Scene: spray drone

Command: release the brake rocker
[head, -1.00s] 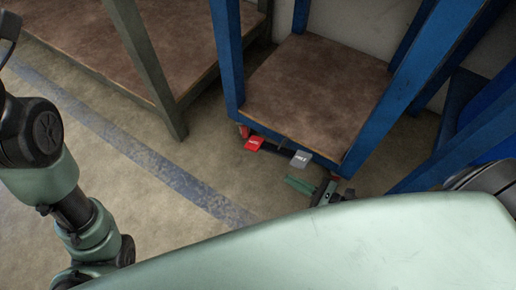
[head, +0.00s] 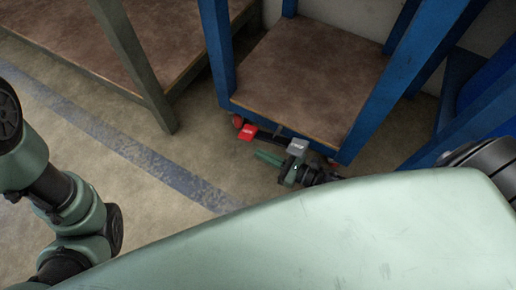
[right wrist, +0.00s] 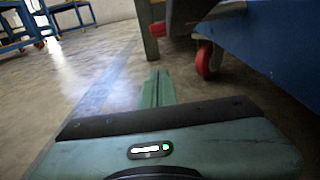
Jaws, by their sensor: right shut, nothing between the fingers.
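The brake rocker shows at the low front edge of the blue cart as a red pedal (head: 247,132) on the left and a grey pedal (head: 297,146) on the right, both with small, unreadable lettering. My right gripper (head: 259,156) is shut and empty, low near the floor. Its fingers point left, just below and in front of the pedals; its body lies right below the grey pedal. Contact cannot be told. In the right wrist view, the shut fingers (right wrist: 157,88) point ahead, and a red part (right wrist: 158,28), apparently the red pedal, shows above them. My left gripper is out of view.
The blue cart (head: 219,55) has a brown lower shelf and red casters; one caster (right wrist: 207,60) stands right of my fingers in the wrist view. A bench with a grey-green leg (head: 140,75) stands left. The floor (head: 190,150) before the cart is clear.

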